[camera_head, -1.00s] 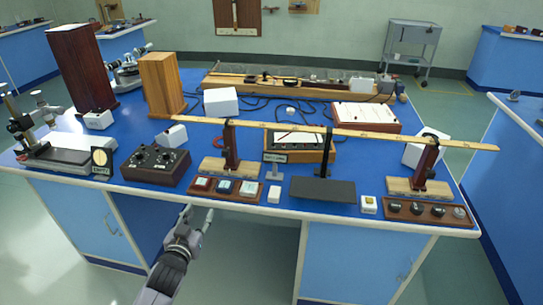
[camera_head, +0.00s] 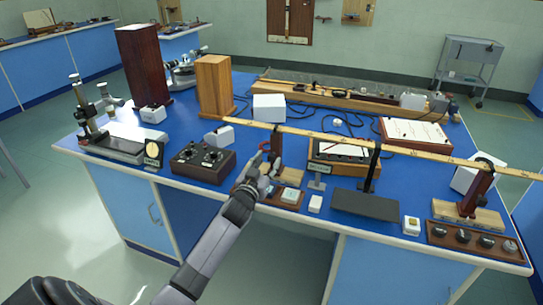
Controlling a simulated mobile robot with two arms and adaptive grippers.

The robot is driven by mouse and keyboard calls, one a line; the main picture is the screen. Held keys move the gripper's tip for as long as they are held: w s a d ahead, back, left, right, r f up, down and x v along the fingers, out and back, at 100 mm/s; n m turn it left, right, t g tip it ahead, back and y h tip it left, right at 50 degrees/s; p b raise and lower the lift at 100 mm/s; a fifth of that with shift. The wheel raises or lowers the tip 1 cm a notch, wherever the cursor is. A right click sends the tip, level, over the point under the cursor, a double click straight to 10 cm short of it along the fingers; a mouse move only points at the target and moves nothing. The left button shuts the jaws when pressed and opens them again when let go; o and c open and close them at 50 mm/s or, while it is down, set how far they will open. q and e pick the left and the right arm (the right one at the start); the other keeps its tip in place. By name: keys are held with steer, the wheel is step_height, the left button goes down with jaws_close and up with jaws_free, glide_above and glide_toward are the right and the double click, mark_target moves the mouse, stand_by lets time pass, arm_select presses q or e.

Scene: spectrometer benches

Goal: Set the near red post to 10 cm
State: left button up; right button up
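A long wooden rule (camera_head: 330,138) runs across the bench on two dark red posts. The left red post (camera_head: 276,141) stands behind my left gripper (camera_head: 268,167), which hides its lower part and much of its wooden base (camera_head: 292,176). The right red post (camera_head: 474,190) stands on another wooden base (camera_head: 452,213) at the bench's right. I cannot tell which post is the near one. My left gripper looks open, its fingers apart, close in front of the left post; contact cannot be made out. My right gripper is not in view.
A dark control box (camera_head: 203,162) stands left of the gripper. A small red-brown tray (camera_head: 290,196) lies under it, with a white block (camera_head: 315,204) and a dark plate (camera_head: 366,205) to the right. A black upright (camera_head: 371,170) stands mid-rule.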

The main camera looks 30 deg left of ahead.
mark_target(270, 157)
arm_select(q)
steer(key=shift+x, duration=2)
jaws_close()
